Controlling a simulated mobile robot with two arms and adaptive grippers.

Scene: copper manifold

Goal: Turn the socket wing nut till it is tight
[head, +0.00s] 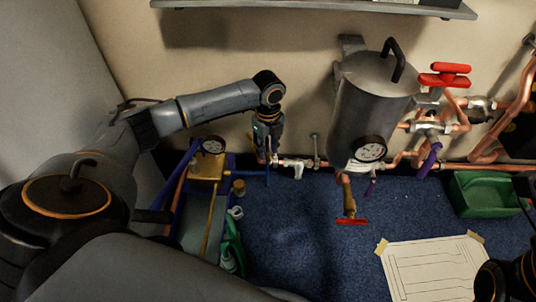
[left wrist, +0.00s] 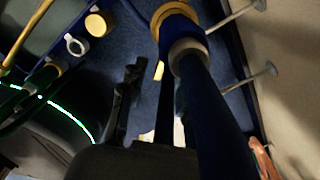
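My left gripper (head: 264,155) points down at the left end of the low pipe run, beside the pump's gauge. A silver fitting (head: 293,165) with a small hanging part sits on this pipe, just right of the gripper. I cannot tell for sure which part is the socket wing nut; the gripper hides the pipe's end. In the left wrist view dark fingers (left wrist: 143,98) show beside a thick blue bar (left wrist: 212,120). A pale patch (left wrist: 178,133) shows between them, too blurred to name. Whether the fingers hold anything is unclear. My right gripper's fingers are out of view.
A steel tank (head: 372,105) with a gauge (head: 370,150) stands right of the gripper. A brass pump block (head: 205,168) is on its left. A green tray (head: 488,195) and a paper drawing (head: 437,268) lie right. Blue carpet (head: 295,220) is clear between.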

